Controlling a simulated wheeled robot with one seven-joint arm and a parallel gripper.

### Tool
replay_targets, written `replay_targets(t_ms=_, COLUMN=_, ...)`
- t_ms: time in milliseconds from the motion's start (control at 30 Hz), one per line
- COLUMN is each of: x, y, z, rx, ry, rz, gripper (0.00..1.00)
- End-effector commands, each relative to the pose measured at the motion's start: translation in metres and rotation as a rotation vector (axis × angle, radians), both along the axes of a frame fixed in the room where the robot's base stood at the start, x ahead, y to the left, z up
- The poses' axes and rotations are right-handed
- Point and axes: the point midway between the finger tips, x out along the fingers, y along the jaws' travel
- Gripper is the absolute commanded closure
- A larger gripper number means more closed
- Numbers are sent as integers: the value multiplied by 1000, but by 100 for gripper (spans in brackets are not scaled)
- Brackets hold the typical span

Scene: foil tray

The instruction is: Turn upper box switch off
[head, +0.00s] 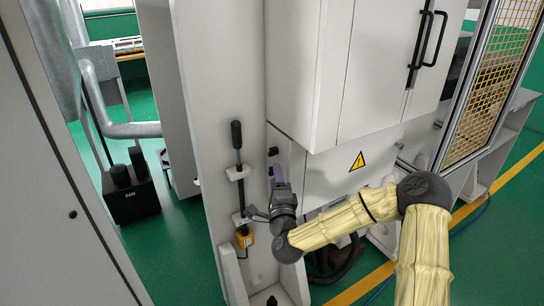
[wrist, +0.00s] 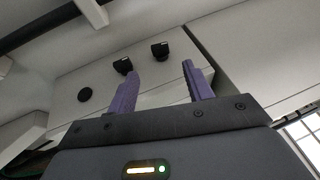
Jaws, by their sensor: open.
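In the wrist view a pale box face carries black rotary switches. One switch (wrist: 160,50) shows in the gap between my purple fingers, beyond their tips. A second switch (wrist: 123,66) shows beside the left fingertip; contact cannot be told. In the head view my gripper (head: 276,172) points up beside the white machine column, below a small black knob (head: 272,151). Which switch is the upper box one is unclear.
A black-handled lever (head: 237,135) stands on the column left of my gripper. A yellow box (head: 244,238) is below it. A white cabinet (head: 291,70) overhangs to the upper right. A flat black disc (wrist: 85,95) shows on the box face.

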Motion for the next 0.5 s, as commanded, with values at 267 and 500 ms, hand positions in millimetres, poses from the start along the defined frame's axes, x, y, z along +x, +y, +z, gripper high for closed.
replay_targets(t_ms=267, x=44, y=8, z=11, rx=1, ry=-1, rz=-2, gripper=49)
replay_targets(t_ms=500, x=75, y=14, z=17, rx=1, ry=0, rz=-2, gripper=49)
